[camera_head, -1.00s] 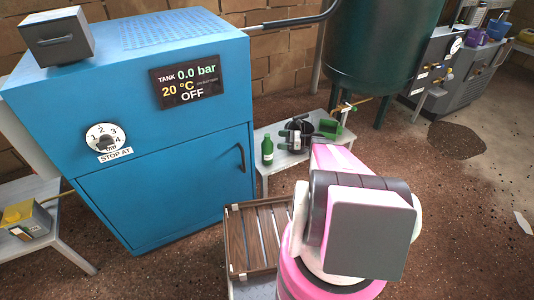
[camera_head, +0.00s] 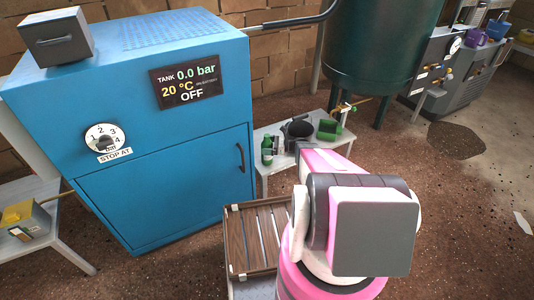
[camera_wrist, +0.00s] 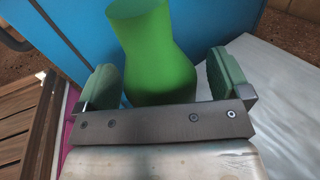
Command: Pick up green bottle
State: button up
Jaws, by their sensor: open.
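The green bottle (camera_head: 267,151) stands upright on a small white table in the head view, close to the blue cabinet. In the wrist view the bottle (camera_wrist: 153,52) fills the space between the two green-padded fingers of my gripper (camera_wrist: 167,82). The fingers are open, one on each side of the bottle, with a gap visible at the right finger. The lower part of the bottle is hidden behind the gripper's grey bar. In the head view my gripper (camera_head: 280,148) is small and partly hidden by my pink arm.
The blue cabinet (camera_head: 165,190) stands directly left of the bottle. A slatted wooden crate (camera_head: 255,238) is in front.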

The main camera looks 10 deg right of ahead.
jog(key=c, duration=0.9)
jog(key=shift+r, duration=0.15)
jog(key=shift+r, duration=0.3)
jog(key=r, duration=0.6)
jog(key=d+r, duration=0.1)
jog(key=r, duration=0.2)
jog(key=shift+r, duration=0.3)
jog(key=w+d+r+m+t+h, duration=0.1)
jog(key=d+r+m+t+h, duration=0.15)
jog(key=d+r, duration=0.35)
jog(key=w+d+r+m+t+h, duration=0.15)
jog(key=d+r+t, duration=0.25)
jog(key=d, duration=0.5)
jog(key=shift+s+d+f+m+h, duration=0.2)
jog(key=shift+d+f+m, duration=0.55)
jog(key=shift+d+f, duration=0.55)
jog(key=shift+s+d+f+m+h, duration=0.1)
jog(key=shift+d+f+m+h, duration=0.2)
jog(key=shift+d+f+m, duration=0.7)
